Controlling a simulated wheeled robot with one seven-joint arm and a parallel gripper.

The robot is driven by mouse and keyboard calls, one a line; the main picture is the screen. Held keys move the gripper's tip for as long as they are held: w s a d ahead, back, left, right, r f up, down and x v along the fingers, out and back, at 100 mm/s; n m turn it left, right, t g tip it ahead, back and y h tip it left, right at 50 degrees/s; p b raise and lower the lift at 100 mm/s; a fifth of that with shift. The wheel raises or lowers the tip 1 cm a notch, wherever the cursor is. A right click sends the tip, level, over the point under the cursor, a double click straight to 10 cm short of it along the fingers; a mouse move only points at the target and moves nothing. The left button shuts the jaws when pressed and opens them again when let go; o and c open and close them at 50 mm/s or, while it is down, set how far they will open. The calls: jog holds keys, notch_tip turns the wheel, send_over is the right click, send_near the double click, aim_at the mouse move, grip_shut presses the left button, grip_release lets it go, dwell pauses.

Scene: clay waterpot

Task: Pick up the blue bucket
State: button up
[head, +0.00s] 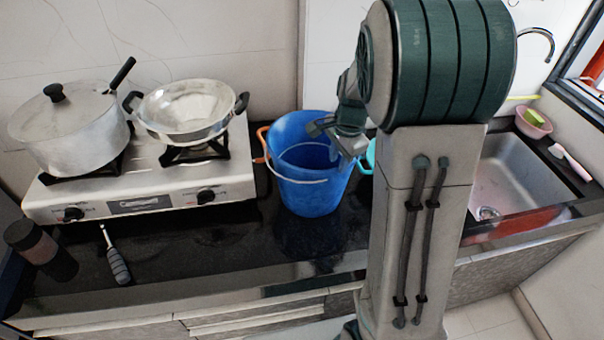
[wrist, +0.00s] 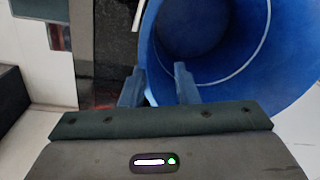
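The blue bucket (head: 308,198) stands upright on the dark counter, right of the stove, with a thin pale handle lying across its front. My gripper (head: 347,148) is at the right side of its rim in the head view. In the wrist view, the bucket (wrist: 235,75) opens toward the camera and fills the upper right. My gripper's two fingers (wrist: 159,78) are apart, and the bucket's rim appears to run between them. I cannot tell whether either finger touches the wall. My arm hides part of the counter right of the bucket.
A gas stove (head: 150,185) carries a lidded pot (head: 68,130) and a wok (head: 188,108) left of the bucket. A turquoise item (head: 370,154) is partly hidden behind my gripper. A sink (head: 515,178) lies to the right. The counter (head: 200,245) before the bucket is clear.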

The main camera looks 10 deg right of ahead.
aim_at(337, 173)
notch_tip(337, 173, down, 5)
jog(key=shift+s+f+p, duration=0.1)
jog(key=shift+s+p, duration=0.05)
jog(key=shift+p, duration=0.4)
grip_shut()
dwell(1.1)
